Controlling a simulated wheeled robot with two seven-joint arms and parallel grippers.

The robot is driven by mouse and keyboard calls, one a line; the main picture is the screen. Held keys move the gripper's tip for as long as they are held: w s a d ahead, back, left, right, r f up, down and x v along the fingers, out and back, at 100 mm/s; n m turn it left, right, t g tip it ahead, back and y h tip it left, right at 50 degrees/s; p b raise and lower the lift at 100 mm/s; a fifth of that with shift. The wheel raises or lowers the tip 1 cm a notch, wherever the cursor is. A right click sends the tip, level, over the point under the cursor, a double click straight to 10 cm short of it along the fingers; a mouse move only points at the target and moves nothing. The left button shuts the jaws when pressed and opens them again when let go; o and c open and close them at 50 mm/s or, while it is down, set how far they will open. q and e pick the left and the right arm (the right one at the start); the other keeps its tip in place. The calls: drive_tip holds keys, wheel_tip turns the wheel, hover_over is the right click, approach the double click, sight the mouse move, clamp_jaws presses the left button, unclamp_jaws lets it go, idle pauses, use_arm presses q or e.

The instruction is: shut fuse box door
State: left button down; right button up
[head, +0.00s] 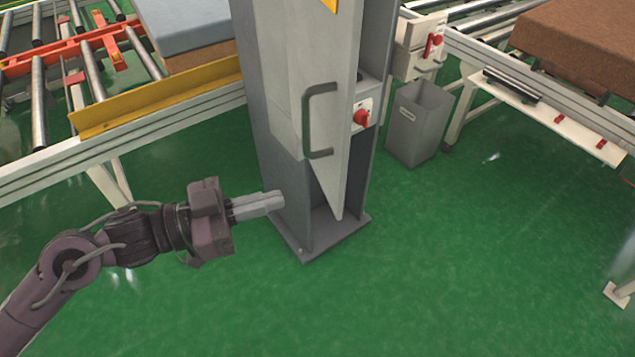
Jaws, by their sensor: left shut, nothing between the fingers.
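The fuse box is a tall grey cabinet (268,110) standing on the green floor in the upper middle of the head view. Its light grey door (341,130) is open, standing out toward me, with a dark bar handle (308,125) on its face. A red rotary switch (361,117) inside the cabinet shows to the right of the door's edge. My left gripper (280,201) is shut and empty, pointing right. In the picture its tips lie over the cabinet's lower left side, below and left of the handle; I cannot tell whether they touch. My right gripper is not in view.
A roller conveyor (150,125) with a yellow rail stands at the left. Another conveyor (560,110) carrying a brown block (585,40) is at the right. A grey bin (418,125) stands right of the cabinet. The green floor in front is clear.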

sight(337, 183)
use_arm(q)
drive_tip(key=p+x, duration=0.2)
drive_tip(key=x, duration=0.6)
drive_tip(key=shift+w+d+f, duration=0.1)
drive_tip(key=shift+w+d, duration=0.05)
drive_tip(key=shift+d, duration=0.05)
